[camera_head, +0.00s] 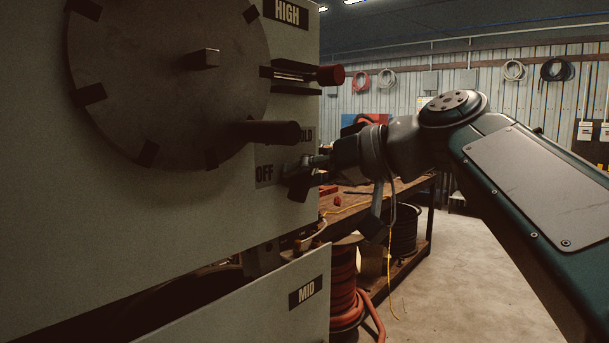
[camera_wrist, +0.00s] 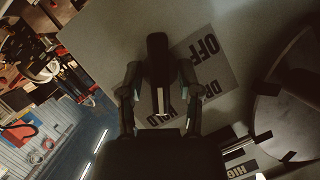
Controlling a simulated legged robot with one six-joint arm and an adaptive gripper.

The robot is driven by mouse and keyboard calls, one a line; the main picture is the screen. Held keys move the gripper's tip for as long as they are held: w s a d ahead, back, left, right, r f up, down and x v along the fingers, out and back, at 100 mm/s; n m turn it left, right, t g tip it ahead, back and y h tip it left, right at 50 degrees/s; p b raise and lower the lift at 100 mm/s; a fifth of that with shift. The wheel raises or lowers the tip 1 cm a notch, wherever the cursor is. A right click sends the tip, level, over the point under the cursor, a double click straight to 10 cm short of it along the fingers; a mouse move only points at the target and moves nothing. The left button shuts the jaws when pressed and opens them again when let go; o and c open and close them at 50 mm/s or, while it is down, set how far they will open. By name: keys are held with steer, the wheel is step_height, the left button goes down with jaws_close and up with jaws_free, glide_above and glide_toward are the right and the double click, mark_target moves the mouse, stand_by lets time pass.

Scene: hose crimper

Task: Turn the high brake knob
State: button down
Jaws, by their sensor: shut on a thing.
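The high brake knob (camera_wrist: 158,58) is a dark, elongated knob on a grey label plate (camera_wrist: 222,75) marked OFF and HOLD, with a middle word partly hidden. In the wrist view it stands between the two fingers of my gripper (camera_wrist: 160,88), one on each side. My gripper is shut on it. In the head view my gripper (camera_head: 312,165) reaches in from the right to the panel's right edge, beside the OFF mark. It hides much of the plate there, and the knob's exact angle is hard to tell.
The pale panel (camera_head: 180,215) carries a large round disc (camera_head: 150,90), a dark handle (camera_head: 270,132) close above my gripper, and a red-tipped lever (camera_head: 330,75) under the HIGH label (camera_head: 286,12). A lower MID panel (camera_head: 270,305) juts out below. A workbench (camera_head: 405,188) stands behind; floor at right is clear.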

steer(key=shift+f, duration=0.15)
steer(key=c, duration=0.6)
jaws_free()
steer(key=v, duration=1.2)
